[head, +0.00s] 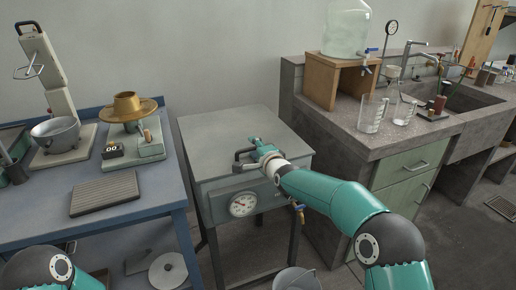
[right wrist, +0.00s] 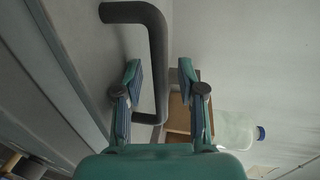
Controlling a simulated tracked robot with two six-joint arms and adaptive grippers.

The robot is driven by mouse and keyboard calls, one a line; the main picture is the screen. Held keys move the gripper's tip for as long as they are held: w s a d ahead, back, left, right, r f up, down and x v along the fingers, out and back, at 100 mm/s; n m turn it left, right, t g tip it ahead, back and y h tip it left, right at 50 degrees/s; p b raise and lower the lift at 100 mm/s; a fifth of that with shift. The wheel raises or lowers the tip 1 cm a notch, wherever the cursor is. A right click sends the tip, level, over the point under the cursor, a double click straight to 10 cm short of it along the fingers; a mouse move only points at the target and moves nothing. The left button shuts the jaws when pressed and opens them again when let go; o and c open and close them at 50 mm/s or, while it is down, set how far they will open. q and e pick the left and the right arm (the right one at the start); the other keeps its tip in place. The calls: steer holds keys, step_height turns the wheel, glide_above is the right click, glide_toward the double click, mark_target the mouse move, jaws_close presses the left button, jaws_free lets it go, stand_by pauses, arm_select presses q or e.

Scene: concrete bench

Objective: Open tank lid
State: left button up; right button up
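The tank (head: 225,187) is a grey box on legs in the middle of the head view, with a round gauge (head: 243,205) on its front. Its flat grey lid (head: 225,128) lies level on top. A dark bar handle (head: 238,161) sits at the lid's front edge; it also shows in the right wrist view (right wrist: 157,50). My right gripper (head: 254,146) is at the handle. In the right wrist view its two fingers (right wrist: 160,75) are apart, with part of the handle bar between them; contact is not visible. My left gripper is out of view.
A blue bench (head: 165,190) with a scale, a brass pan and a dark tray stands left of the tank. A stone counter (head: 345,135) with glassware, a wooden stand and a water bottle (head: 346,28) stands close on the right. A bucket (head: 296,279) is on the floor in front.

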jaws_close()
steer(key=shift+f, duration=0.1)
